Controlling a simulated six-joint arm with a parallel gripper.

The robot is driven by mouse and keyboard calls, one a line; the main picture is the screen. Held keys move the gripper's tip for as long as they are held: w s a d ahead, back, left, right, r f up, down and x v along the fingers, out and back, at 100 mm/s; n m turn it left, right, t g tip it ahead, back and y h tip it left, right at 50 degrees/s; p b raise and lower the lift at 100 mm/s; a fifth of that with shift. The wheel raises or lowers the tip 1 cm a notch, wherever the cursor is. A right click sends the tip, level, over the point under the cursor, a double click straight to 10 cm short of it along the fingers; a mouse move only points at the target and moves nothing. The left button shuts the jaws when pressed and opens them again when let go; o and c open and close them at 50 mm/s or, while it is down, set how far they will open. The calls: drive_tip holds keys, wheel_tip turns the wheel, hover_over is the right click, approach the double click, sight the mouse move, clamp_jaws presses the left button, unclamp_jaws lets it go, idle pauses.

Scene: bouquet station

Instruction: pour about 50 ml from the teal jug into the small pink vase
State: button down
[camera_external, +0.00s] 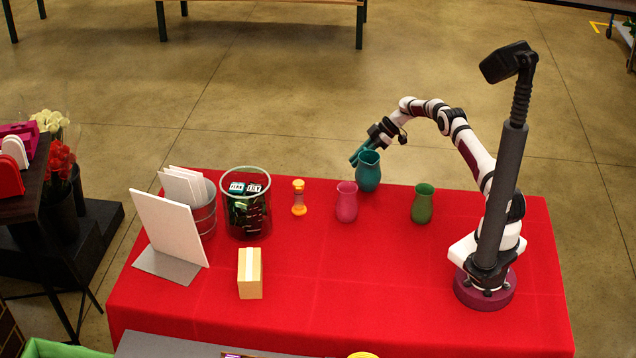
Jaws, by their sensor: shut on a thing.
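The teal jug (368,176) is upright near the back edge of the red table, its open mouth facing up. My gripper (362,152) reaches down to it from behind and above and is shut on it near the rim; the jaws themselves are small and partly hidden. Whether the jug's base touches the table or hangs slightly above it I cannot tell. The small pink vase (347,205) stands upright on the table, in front and a little left of the jug, apart from it. The liquid levels in both are not visible.
A green vase (422,205) stands to the right. An orange hourglass-shaped object (299,198) is left of the pink vase. Further left are a glass container (259,225), a cardboard box (250,274) and a white board (168,227). The table's front middle is clear.

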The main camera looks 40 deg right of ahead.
drive_tip(key=w+a+m, duration=0.1)
drive_tip(key=w+t, duration=0.1)
drive_tip(key=w+a+m, duration=0.1)
drive_tip(key=w, duration=0.1)
drive_tip(key=shift+a+m+t+h, duration=0.3)
drive_tip(key=shift+a, duration=0.05)
drive_tip(key=shift+s+r, duration=0.1)
drive_tip(key=shift+r, duration=0.05)
drive_tip(key=s+a+r+n+t+h, duration=0.2)
drive_tip(key=s+r+t, duration=0.1)
drive_tip(key=r, duration=0.3)
drive_tip(key=s+a+r+n+t+h+p, duration=0.1)
drive_tip(key=s+a+r+n+t+h, duration=0.2)
drive_tip(key=r+t, duration=0.2)
wheel_tip(320, 180, up, 2)
drive_tip(key=shift+r+h, duration=0.25)
drive_tip(key=shift+h, duration=0.05)
idle(0.5)
drive_tip(key=shift+s+a+r+n+t+p, duration=0.5)
drive_tip(key=shift+r+n+t+p, duration=0.1)
drive_tip(key=shift+r+p, duration=0.1)
idle(0.6)
drive_tip(key=shift+s+a+f+n+t+h+p, duration=0.15)
drive_tip(key=shift+s+a+n+t+h+p, duration=0.2)
drive_tip(key=shift+s+a+t, duration=0.35)
idle(1.5)
drive_tip(key=shift+s+a+r+n+t, duration=0.4)
drive_tip(key=shift+s+a+n, duration=0.05)
drive_tip(key=shift+s+n, duration=0.15)
idle(1.0)
